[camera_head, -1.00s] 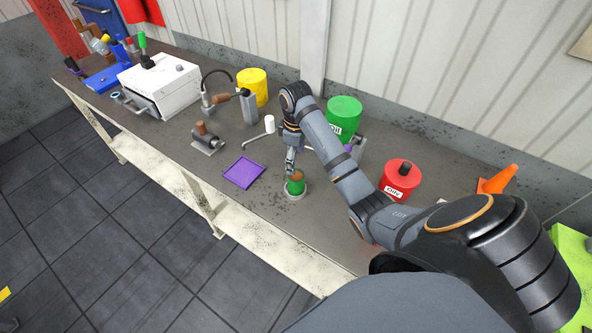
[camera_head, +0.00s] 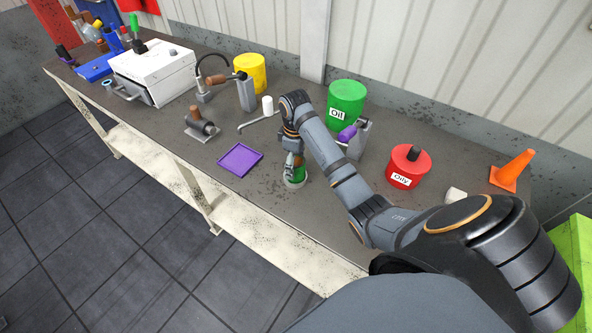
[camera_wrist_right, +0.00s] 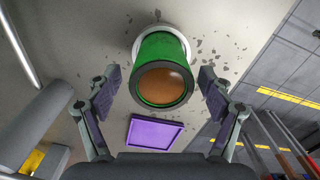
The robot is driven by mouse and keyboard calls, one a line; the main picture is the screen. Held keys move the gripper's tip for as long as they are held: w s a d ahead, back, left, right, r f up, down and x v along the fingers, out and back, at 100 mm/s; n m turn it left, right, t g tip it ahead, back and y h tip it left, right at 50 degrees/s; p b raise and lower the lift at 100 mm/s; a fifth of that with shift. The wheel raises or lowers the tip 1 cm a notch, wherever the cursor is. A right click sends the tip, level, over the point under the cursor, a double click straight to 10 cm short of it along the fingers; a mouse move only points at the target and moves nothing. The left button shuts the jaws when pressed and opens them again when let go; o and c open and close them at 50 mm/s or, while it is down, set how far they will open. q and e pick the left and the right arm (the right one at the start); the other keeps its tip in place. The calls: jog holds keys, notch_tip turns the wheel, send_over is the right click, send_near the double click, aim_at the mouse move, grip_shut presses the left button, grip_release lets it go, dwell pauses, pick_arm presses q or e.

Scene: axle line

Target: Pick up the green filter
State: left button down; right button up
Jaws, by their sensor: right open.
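The green filter (camera_head: 299,176) is a short green cylinder with an orange-brown top. It stands upright in a pale ring or dish (camera_head: 294,184) near the front edge of the workbench. My right gripper (camera_head: 295,162) is right above it and partly hides it in the head view. In the right wrist view the filter (camera_wrist_right: 163,72) lies ahead between the two fingers of my open right gripper (camera_wrist_right: 157,90). There is a gap on both sides, and the fingers do not touch it. My left gripper is not in view.
A purple tray (camera_head: 240,160) lies left of the filter and also shows in the right wrist view (camera_wrist_right: 156,133). A green oil can (camera_head: 346,101), a red can (camera_head: 407,168) and an orange cone (camera_head: 513,169) stand to the right and behind.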

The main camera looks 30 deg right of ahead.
jog(key=shift+s+r, duration=0.1)
jog(key=c, duration=1.6)
grip_shut()
jog(key=shift+r, duration=0.1)
